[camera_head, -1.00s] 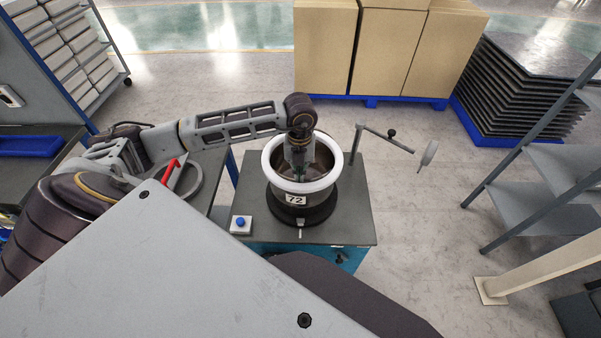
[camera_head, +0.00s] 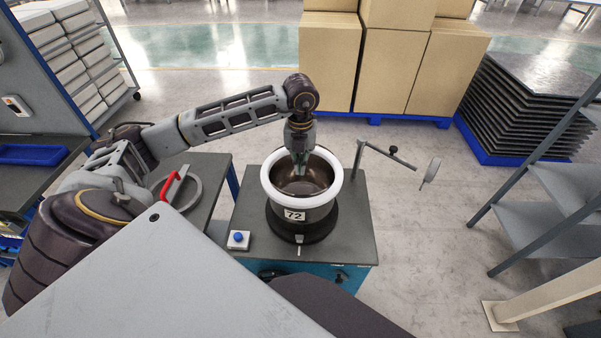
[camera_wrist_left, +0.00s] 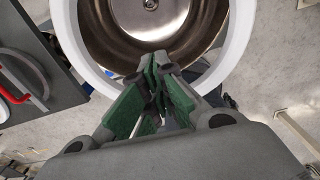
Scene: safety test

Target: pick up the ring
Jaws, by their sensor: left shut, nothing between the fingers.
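A metal pot with a thick white rim (camera_head: 270,203) and a "72" label stands on a dark base on a grey-topped stand. In the left wrist view, the green-padded fingers of the left gripper (camera_wrist_left: 155,62) overlap the near part of the white rim (camera_wrist_left: 70,45) and the shiny inside. A small round part (camera_wrist_left: 150,4) shows at the pot's bottom. My right gripper is not in view.
A jointed metal arm with a disc (camera_head: 431,172) stands at the stand's right. A blue button box (camera_head: 239,240) sits at its front left. A round lid with a red handle (camera_head: 172,184) lies on the left table. Cartons (camera_head: 330,60) stand behind, shelves (camera_head: 560,185) right.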

